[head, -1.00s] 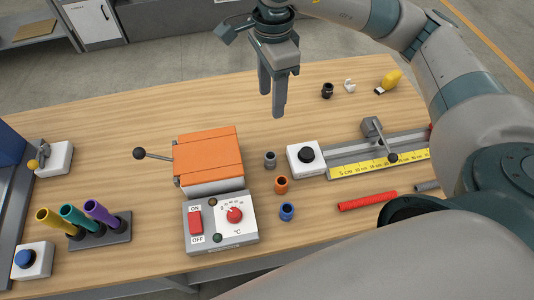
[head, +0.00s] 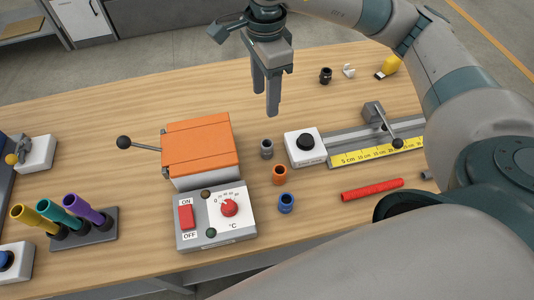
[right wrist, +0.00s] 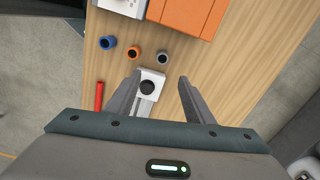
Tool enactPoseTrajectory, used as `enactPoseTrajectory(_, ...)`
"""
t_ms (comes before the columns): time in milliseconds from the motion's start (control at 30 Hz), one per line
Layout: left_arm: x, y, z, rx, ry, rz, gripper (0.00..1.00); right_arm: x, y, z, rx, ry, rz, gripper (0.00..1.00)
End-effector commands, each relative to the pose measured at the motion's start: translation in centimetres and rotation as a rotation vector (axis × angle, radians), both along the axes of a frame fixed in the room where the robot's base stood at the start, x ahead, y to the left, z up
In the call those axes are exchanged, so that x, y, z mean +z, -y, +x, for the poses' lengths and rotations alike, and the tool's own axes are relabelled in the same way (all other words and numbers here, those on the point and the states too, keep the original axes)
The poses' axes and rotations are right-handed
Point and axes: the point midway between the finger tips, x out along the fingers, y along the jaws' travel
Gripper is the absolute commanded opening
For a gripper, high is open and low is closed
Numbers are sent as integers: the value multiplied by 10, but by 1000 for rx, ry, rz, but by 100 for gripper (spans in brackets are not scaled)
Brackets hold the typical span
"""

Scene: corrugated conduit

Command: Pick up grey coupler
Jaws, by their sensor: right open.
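The grey coupler (head: 267,149) stands on the wooden table, between the orange-lidded box and the white block with the black button. It also shows in the right wrist view (right wrist: 162,58), beyond my fingertips. My right gripper (head: 266,100) is open and empty, with its fingers pointing down above the table, behind the coupler in the head view. In the right wrist view, the open fingers (right wrist: 160,80) frame the black button, with the coupler farther up the picture. An orange coupler (head: 279,175) and a blue coupler (head: 286,203) stand in front of the grey one. My left gripper is not in view.
The orange-lidded box (head: 202,145) with a black-knobbed lever is left of the coupler. The button block (head: 305,146) and yellow ruler rail (head: 375,157) are right. A red tube (head: 372,189) lies in front. A dial control box (head: 215,218) is at front left.

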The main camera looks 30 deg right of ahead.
Motion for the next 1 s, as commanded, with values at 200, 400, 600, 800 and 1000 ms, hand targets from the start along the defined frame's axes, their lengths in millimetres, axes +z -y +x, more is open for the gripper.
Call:
enactPoseTrajectory(200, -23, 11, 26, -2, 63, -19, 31, -33, 0, 0, 0, 0, 0, 48)
enactPoseTrajectory(400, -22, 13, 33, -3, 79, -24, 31, -35, 0, 0, 0, 0, 0, 48)
enactPoseTrajectory(600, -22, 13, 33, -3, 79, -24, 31, -35, 0, 0, 0, 0, 0, 48)
enactPoseTrajectory(800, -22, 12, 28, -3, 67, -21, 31, -39, 0, 0, -1, -1, -1, 48)
enactPoseTrajectory(1000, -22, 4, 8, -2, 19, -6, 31, -61, 1, -1, -1, -5, -2, 48)
